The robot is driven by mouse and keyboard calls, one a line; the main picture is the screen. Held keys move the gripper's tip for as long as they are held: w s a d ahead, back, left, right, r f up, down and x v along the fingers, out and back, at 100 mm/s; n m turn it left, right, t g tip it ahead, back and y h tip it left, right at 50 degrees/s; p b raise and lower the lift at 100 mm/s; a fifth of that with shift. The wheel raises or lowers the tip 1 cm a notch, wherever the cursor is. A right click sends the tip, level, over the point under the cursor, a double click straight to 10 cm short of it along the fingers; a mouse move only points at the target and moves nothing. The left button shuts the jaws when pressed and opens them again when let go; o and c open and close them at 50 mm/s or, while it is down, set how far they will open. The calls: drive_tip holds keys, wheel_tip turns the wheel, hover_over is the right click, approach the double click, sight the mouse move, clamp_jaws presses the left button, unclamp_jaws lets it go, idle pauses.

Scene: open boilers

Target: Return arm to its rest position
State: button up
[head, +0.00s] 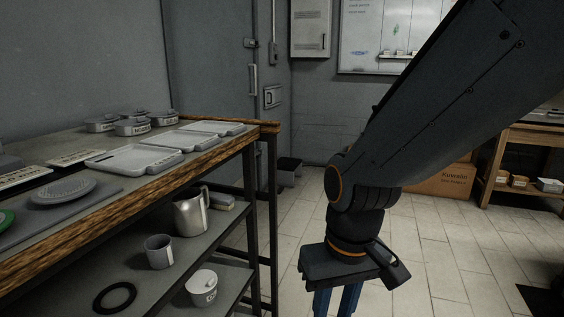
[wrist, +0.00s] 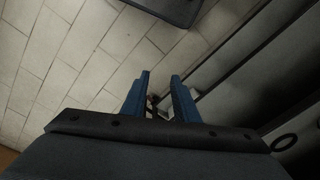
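My gripper (head: 338,300) hangs at the end of my arm, pointing down over the tiled floor, to the right of the wooden-edged workbench. Its blue fingers are cut off by the lower edge of the head view. In the wrist view my gripper (wrist: 160,84) shows two blue fingers apart with a gap between them. Nothing is held between them. My arm comes in from the upper right of the head view and bends down at the wrist.
The workbench (head: 180,173) on the left holds trays, round lidded tins (head: 132,126) and a grey disc (head: 62,191). Its lower shelves hold a metal pitcher (head: 191,212), a cup (head: 159,251) and a white pot (head: 202,288). A cardboard box (head: 440,181) stands behind my arm.

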drive_tip(key=s+d+r+m+p, duration=0.2)
drive_tip(key=d+r+m+p, duration=0.1)
drive_tip(key=d+r+p, duration=0.8)
wheel_tip(320, 180, up, 2)
drive_tip(key=p, duration=0.5)
drive_tip(key=shift+s+h, duration=0.2)
drive_tip(key=shift+h, duration=0.2)
drive_tip(key=shift+a+r, duration=0.1)
drive_tip(key=shift+a, duration=0.05)
